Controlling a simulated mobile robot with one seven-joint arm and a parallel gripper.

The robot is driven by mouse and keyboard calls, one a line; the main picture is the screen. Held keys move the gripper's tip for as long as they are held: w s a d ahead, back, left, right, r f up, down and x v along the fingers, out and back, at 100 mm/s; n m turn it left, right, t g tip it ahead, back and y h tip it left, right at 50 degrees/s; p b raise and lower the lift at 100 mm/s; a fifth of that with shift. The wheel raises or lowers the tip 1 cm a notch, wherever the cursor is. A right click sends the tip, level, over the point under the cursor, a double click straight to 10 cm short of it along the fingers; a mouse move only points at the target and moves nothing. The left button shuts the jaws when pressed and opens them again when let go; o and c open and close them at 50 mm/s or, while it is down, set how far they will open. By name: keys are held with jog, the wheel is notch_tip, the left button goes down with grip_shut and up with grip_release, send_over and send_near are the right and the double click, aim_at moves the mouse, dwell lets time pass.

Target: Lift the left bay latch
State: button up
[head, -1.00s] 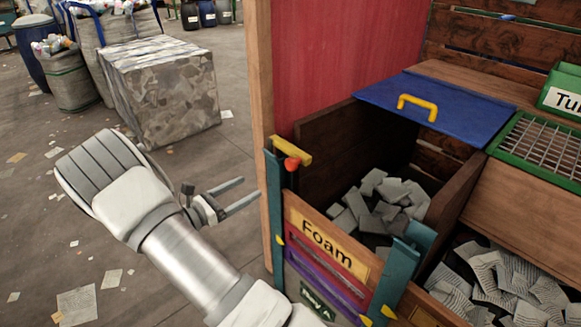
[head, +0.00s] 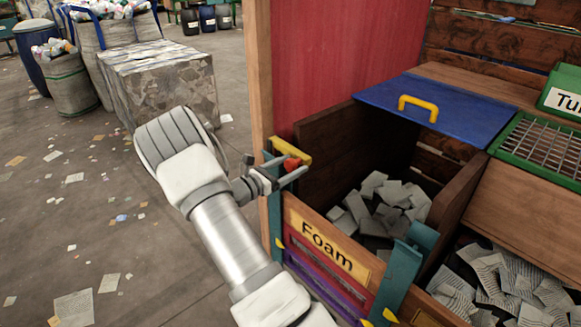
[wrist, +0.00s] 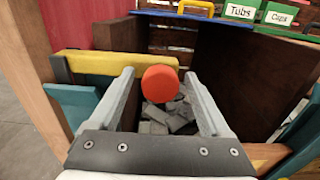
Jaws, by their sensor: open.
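The left bay latch is a yellow bar (head: 287,150) with a red knob (head: 292,164), on top of the teal post at the left front corner of the Foam bay (head: 328,246). My gripper (head: 288,174) is open at the latch in the head view. In the wrist view the yellow bar (wrist: 118,66) runs in from the left, and the red knob (wrist: 160,83) shows between the two open fingers (wrist: 162,98). The fingers stand apart from the knob on both sides. Whether the bar touches a finger I cannot tell.
Grey foam pieces (head: 374,212) lie inside the bay. A blue lid (head: 440,105) with a yellow handle is behind it. A second teal post (head: 396,272) stands at the bay's right front. A wooden post (head: 262,75) rises close behind the latch. Open floor lies left.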

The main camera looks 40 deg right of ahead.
grip_shut()
dwell(0.5)
